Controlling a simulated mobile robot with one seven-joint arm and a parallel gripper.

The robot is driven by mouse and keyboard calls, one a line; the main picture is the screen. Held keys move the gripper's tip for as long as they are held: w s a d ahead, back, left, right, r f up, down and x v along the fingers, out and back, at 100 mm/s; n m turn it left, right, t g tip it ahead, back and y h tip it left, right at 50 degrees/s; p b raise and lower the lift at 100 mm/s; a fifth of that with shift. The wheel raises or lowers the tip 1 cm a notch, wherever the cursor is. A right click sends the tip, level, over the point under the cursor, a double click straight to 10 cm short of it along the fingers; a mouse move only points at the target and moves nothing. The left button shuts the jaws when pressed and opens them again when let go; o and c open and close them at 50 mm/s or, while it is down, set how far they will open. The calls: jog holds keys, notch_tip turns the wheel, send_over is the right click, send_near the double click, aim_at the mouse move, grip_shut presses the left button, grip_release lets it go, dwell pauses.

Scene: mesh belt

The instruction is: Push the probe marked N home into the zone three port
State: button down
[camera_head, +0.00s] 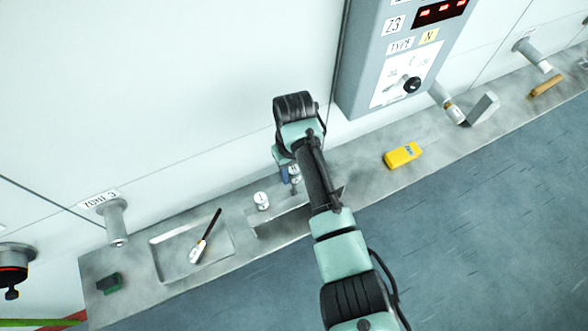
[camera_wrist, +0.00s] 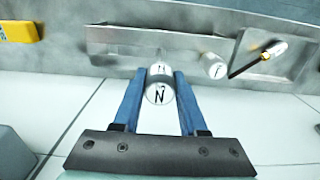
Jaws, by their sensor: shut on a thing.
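The probe marked N (camera_wrist: 159,94) has a white round end with a black N and sits between the blue fingers of my gripper (camera_wrist: 160,76) in the wrist view. My gripper is shut on it, by the small rack (camera_wrist: 118,42). In the head view my gripper (camera_head: 290,175) is partly hidden by my arm, above the rack (camera_head: 282,217). I cannot tell whether the probe is clear of the rack. The zone three port (camera_head: 116,224) is a grey stub on the wall at the left, under its label (camera_head: 99,198). Its mouth looks empty.
Another white-capped probe (camera_head: 262,200) stands in the rack. A shallow tray (camera_head: 160,262) with a brush-like tool (camera_head: 205,238) lies between rack and port. A green block (camera_head: 109,283) is at the ledge's left end, a yellow meter (camera_head: 402,155) at right. A control box (camera_head: 400,60) juts out above.

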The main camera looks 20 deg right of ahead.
jog(key=shift+r+p, duration=2.3)
jog(key=shift+r, duration=0.2)
